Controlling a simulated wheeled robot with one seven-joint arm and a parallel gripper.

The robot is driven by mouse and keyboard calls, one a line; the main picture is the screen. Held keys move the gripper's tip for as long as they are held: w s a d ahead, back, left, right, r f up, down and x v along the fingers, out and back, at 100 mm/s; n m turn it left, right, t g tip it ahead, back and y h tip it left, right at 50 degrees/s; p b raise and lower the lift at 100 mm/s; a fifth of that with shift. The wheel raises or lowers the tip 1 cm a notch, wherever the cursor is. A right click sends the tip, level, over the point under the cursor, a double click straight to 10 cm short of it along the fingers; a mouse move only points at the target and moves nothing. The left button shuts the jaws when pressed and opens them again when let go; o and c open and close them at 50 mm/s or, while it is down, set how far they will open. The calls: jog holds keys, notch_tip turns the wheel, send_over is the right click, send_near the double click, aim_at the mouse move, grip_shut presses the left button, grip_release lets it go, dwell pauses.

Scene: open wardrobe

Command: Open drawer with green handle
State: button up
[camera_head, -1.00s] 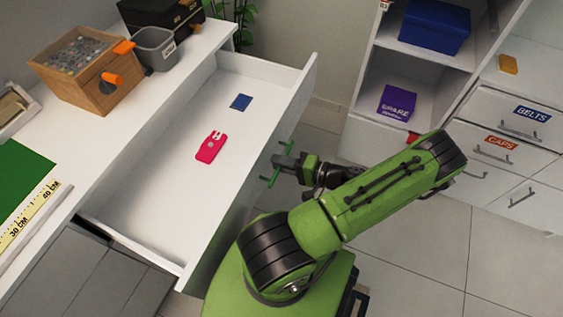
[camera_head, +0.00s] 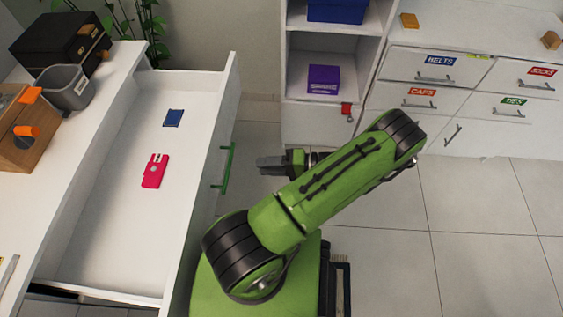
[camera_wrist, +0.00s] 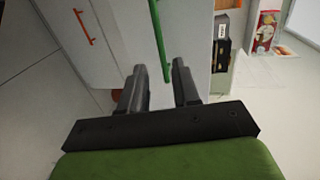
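The drawer (camera_head: 100,225) stands pulled out from the white desk at the left in the head view. A pink phone case (camera_head: 154,171) and a small blue item (camera_head: 174,118) lie inside it. Its green handle (camera_head: 228,168) is on the outer front face and also shows in the wrist view (camera_wrist: 157,32). My gripper (camera_head: 262,162) is to the right of the handle, apart from it and empty. In the wrist view the two fingers (camera_wrist: 160,80) are parted, with the handle beyond their tips.
A grey bin (camera_head: 68,88), a wooden box (camera_head: 30,140) and a black box (camera_head: 62,45) stand on the desk. A white cabinet with labelled drawers (camera_head: 465,85) is at the back right. Tiled floor (camera_head: 480,220) is free at the right. A red handle (camera_wrist: 84,27) shows in the wrist view.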

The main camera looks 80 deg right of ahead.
jog(key=s, duration=0.4)
jog(key=shift+r, duration=0.4)
